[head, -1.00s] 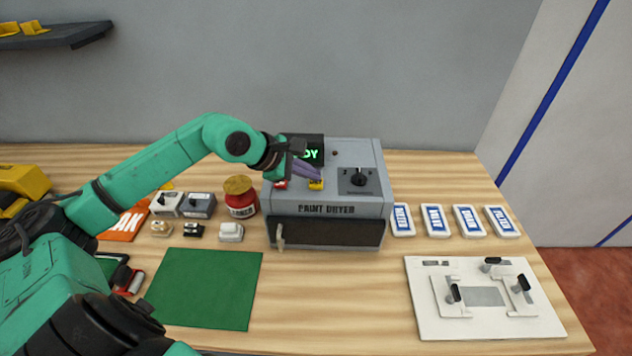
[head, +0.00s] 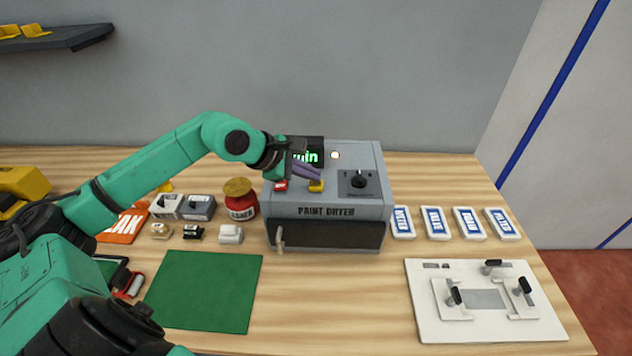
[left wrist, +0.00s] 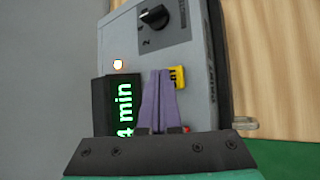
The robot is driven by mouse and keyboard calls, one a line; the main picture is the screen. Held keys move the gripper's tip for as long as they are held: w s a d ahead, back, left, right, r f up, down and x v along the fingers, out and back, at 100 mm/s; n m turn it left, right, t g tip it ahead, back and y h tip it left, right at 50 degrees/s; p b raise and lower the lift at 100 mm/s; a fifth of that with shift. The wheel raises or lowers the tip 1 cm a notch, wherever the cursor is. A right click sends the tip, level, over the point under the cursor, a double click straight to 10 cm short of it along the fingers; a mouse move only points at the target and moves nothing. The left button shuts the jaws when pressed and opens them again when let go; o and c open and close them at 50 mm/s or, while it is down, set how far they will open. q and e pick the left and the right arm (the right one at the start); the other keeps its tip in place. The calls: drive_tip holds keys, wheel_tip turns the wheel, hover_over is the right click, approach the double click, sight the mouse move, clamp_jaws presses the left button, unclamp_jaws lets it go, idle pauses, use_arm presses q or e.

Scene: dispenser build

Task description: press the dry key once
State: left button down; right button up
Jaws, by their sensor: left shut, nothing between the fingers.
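The grey paint dryer (head: 326,211) stands at the back middle of the table. On its top are a yellow key (head: 316,187), a red key (head: 281,185), a black dial (head: 359,179), a lit lamp (head: 336,155) and a display (head: 313,157) with green text. In the left wrist view the display (left wrist: 125,107) reads "4 min" and the lamp (left wrist: 118,64) glows. My left gripper (head: 318,176) is shut and empty, its purple fingertips right by the yellow key. In the left wrist view the fingers partly hide the yellow key (left wrist: 179,77); I cannot tell whether they touch it. My right gripper is out of view.
A red jar (head: 241,203) stands left of the dryer, with small parts beyond it. A green mat (head: 205,290) lies in front. Several blue-and-white labelled pieces (head: 437,222) and a white fixture board (head: 427,320) are at the right. The table's front middle is clear.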

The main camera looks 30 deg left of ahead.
sight(311, 185)
use_arm(q)
drive_tip(key=shift+r, duration=0.35)
drive_tip(key=shift+r+p, duration=1.7)
drive_tip(key=shift+r, duration=0.9)
drive_tip(key=shift+f, duration=0.1)
drive_tip(key=shift+f, duration=0.1)
